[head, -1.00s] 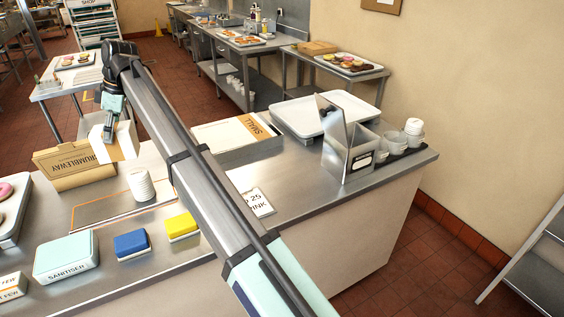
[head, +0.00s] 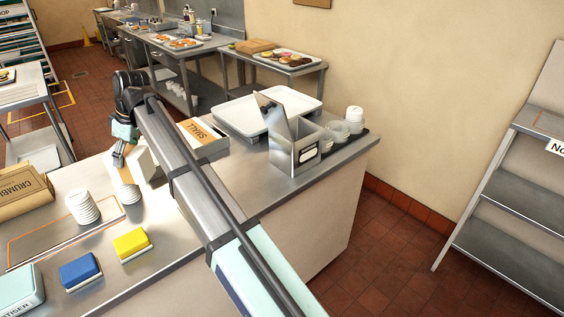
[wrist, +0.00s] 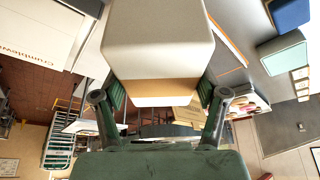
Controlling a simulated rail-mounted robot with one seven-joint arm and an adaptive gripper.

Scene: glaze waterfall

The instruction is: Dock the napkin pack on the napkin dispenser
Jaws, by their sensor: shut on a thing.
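My gripper (head: 121,152) is shut on the napkin pack (head: 146,164), a white block with a tan band. In the wrist view, the pack (wrist: 160,40) sits between the two fingers (wrist: 160,108) and fills the upper middle. The napkin dispenser (head: 308,152), a metal box with a raised, tilted plate, stands farther right on the counter, clear of the pack. Its inside is mostly hidden from this angle.
Cups (head: 338,131) stand right of the dispenser. Stacked cups (head: 83,207), a yellow sponge (head: 131,243) and a blue one (head: 79,270) are at left. My arm hides the counter's middle.

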